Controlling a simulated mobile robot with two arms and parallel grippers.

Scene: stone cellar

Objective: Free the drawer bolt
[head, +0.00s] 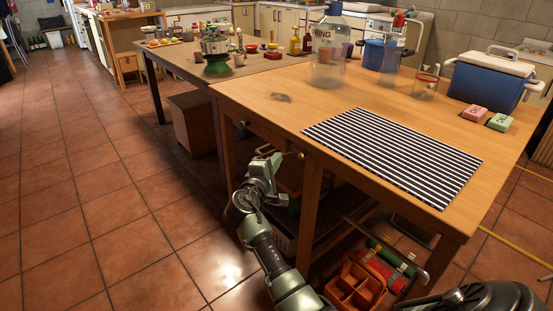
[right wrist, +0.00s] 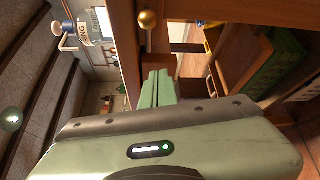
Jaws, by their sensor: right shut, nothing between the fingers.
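A small round brass knob (head: 300,155) sits on the front of the wooden table (head: 262,93), below its top. In the right wrist view the brass knob (right wrist: 148,19) shows large and shiny, beyond my fingertips. My right gripper (head: 274,157) is shut and empty, just left of the knob in the head view. Its green fingers (right wrist: 158,88) are together, and a gap shows between them and the knob. I cannot make out a separate bolt or the drawer's outline. My left gripper is not in view.
A striped mat (head: 395,153), a blue cooler (head: 490,80) and a large clear jug (head: 327,55) are on the tabletop. Under the table are an orange caddy (head: 354,288) and a low shelf. The tiled floor (head: 120,190) at left is clear.

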